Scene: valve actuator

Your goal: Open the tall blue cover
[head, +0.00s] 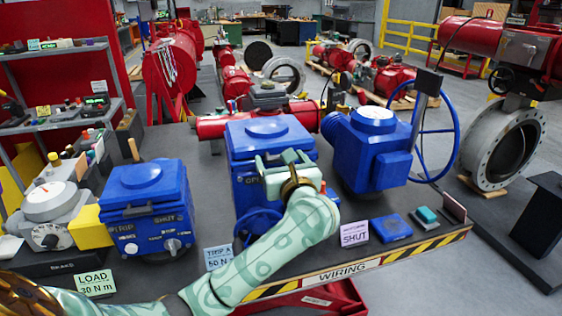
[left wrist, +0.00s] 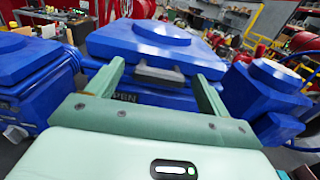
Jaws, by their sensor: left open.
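The tall blue cover (head: 268,133) tops the middle blue actuator box (head: 243,172) on the bench, and it looks closed. In the left wrist view the cover (left wrist: 150,40) lies straight ahead, with a grey handle (left wrist: 158,74) on its front edge. My left gripper (head: 280,160) is in front of this box and hides part of its front. In the left wrist view my left gripper (left wrist: 158,68) is open, with one finger on either side of the handle; whether it touches is unclear. My right gripper is not in view.
A lower blue box (head: 145,190) stands left of the middle one. A blue actuator with a handwheel (head: 372,150) stands to the right. Signs (head: 354,233) and small parts line the bench's striped front edge (head: 400,247). A grey dial unit (head: 48,205) is at far left.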

